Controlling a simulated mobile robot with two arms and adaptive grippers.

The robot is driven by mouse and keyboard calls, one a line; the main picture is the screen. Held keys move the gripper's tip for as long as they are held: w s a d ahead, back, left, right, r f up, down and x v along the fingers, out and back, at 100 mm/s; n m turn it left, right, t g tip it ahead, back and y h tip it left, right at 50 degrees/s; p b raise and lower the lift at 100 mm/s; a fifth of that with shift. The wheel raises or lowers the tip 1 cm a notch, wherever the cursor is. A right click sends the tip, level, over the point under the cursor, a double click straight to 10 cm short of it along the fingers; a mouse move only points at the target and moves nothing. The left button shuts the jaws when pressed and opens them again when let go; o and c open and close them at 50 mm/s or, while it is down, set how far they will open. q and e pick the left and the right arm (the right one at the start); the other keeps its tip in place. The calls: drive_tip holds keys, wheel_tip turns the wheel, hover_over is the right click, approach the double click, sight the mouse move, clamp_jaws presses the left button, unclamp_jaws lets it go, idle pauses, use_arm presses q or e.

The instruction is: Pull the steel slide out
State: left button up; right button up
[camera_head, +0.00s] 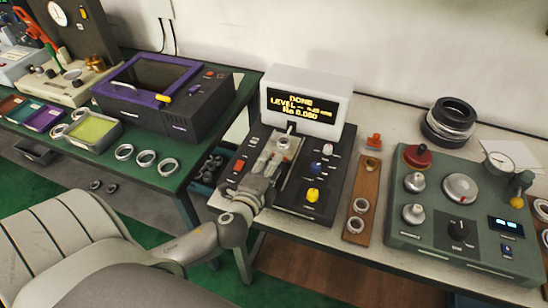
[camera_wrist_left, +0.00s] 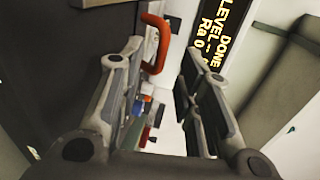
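The tester (camera_head: 325,190) is a dark panel with knobs and a white display box (camera_head: 307,105) that reads DONE and Ra 0.080. A pale steel slide (camera_head: 284,144) lies in the panel's left part, partly covered by my left gripper. My left gripper (camera_head: 272,165) is over this part from the front. In the left wrist view its two fingers (camera_wrist_left: 163,95) are apart with nothing held between them. An orange-red curved handle (camera_wrist_left: 156,45) shows beyond the fingertips, beside the display text (camera_wrist_left: 205,45). Whether the fingers touch the slide cannot be told. My right gripper is not in view.
A wooden strip with rings (camera_head: 363,195) and a green gauge box (camera_head: 465,215) stand to the right. On the green table at left are a purple-topped machine (camera_head: 165,90), a yellow tray (camera_head: 93,130) and loose rings (camera_head: 145,158). A wall stands behind.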

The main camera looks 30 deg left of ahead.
use_arm(q)
drive_tip(key=shift+x, duration=1.05)
drive_tip(key=shift+w+a+f, duration=0.1)
drive_tip(key=shift+w, duration=0.35)
drive_tip(key=shift+c, duration=0.5)
drive_tip(key=shift+w, duration=0.1)
clamp_jaws()
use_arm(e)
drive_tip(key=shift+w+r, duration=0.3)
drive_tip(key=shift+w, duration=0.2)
